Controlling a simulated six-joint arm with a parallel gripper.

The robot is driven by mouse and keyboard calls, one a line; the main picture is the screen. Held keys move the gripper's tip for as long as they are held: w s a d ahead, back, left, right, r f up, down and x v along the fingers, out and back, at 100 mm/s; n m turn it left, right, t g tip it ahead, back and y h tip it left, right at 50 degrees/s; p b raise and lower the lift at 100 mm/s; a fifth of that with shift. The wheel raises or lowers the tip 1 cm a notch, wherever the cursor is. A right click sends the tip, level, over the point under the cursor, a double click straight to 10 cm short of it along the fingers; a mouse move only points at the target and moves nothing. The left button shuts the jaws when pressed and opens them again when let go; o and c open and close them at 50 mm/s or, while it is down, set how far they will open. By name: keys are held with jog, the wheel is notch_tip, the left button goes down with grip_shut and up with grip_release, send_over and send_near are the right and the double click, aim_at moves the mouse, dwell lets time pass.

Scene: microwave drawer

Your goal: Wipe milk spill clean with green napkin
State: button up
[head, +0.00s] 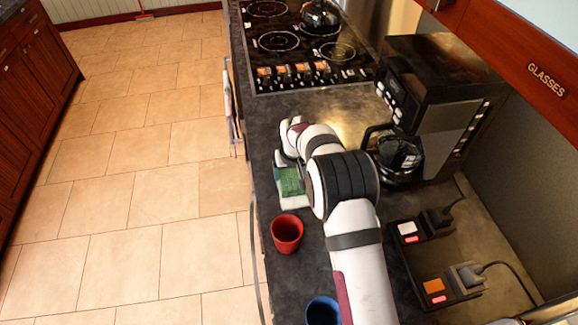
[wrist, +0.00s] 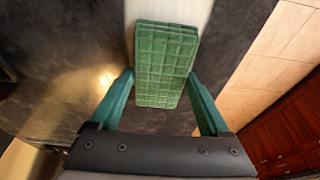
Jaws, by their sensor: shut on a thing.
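The green napkin (head: 289,181) is a folded, checked cloth block over the dark counter, near its left edge. In the wrist view, the napkin (wrist: 166,62) sits between the two teal fingers of my gripper (wrist: 160,82), which is shut on it. In the head view, my gripper (head: 287,165) is partly hidden by my own arm. The white milk spill (head: 293,203) shows at the napkin's near side. In the wrist view, the spill (wrist: 170,10) is a pale strip running out from under the napkin's far end. The part below the napkin is hidden.
A red cup (head: 287,233) stands close to the spill, and a blue cup (head: 322,311) stands nearer. A coffee maker with a glass pot (head: 398,155) is to the right. The stove (head: 300,45) lies beyond. The counter's left edge drops to the tiled floor (head: 160,200).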

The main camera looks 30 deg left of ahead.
aim_at(297, 207)
jog(key=shift+s+d, duration=3.5)
jog(key=shift+w+a, duration=4.95)
jog(key=shift+w, duration=0.05)
jog(key=shift+s+d, duration=4.95)
jog(key=shift+d, duration=0.05)
